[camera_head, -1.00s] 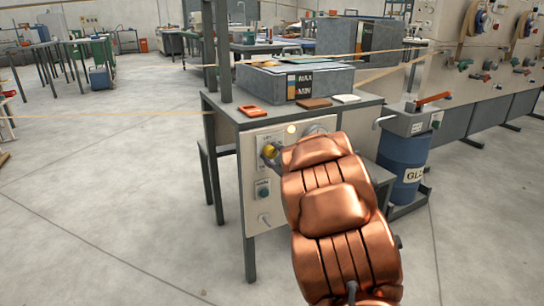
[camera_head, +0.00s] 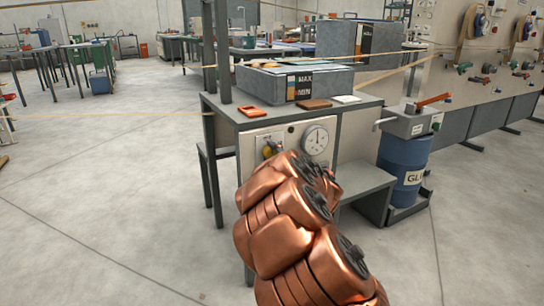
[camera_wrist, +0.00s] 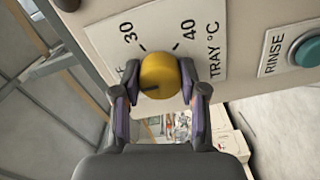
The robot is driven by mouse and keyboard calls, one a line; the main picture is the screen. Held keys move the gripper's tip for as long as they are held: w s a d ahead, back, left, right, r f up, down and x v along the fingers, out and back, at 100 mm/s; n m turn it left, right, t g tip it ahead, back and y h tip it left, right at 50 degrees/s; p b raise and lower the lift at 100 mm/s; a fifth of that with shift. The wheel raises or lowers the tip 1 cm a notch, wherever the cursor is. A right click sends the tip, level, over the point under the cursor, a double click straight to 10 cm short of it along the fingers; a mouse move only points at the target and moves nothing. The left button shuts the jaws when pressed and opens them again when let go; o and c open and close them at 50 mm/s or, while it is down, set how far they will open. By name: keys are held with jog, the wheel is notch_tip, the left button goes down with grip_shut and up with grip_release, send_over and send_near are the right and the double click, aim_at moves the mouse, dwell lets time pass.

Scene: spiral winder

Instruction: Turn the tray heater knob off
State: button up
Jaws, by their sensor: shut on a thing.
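The tray heater knob (camera_wrist: 160,76) is a yellow round knob on a light plate marked 30, 40 and TRAY °C. Its dark pointer line points to the lower left, towards a partly hidden label ending in F. My gripper (camera_wrist: 161,92) has one finger on each side of the knob and is shut on it. In the head view the knob (camera_head: 267,152) shows small on the front panel (camera_head: 247,160) of the grey bench. My copper arm covers the lower panel there, and the gripper is hard to make out.
A round dial gauge (camera_head: 316,140) sits right of the knob, with a dark lamp (camera_head: 291,129) between them. A teal RINSE button (camera_wrist: 307,50) is close by on the panel. A blue drum (camera_head: 403,165) stands right of the bench.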

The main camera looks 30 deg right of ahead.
dwell(0.4)
jog(key=o, duration=1.1)
jog(key=shift+o, duration=0.2)
jog(key=s+a, duration=0.1)
jog(key=s, duration=1.1)
dwell(0.3)
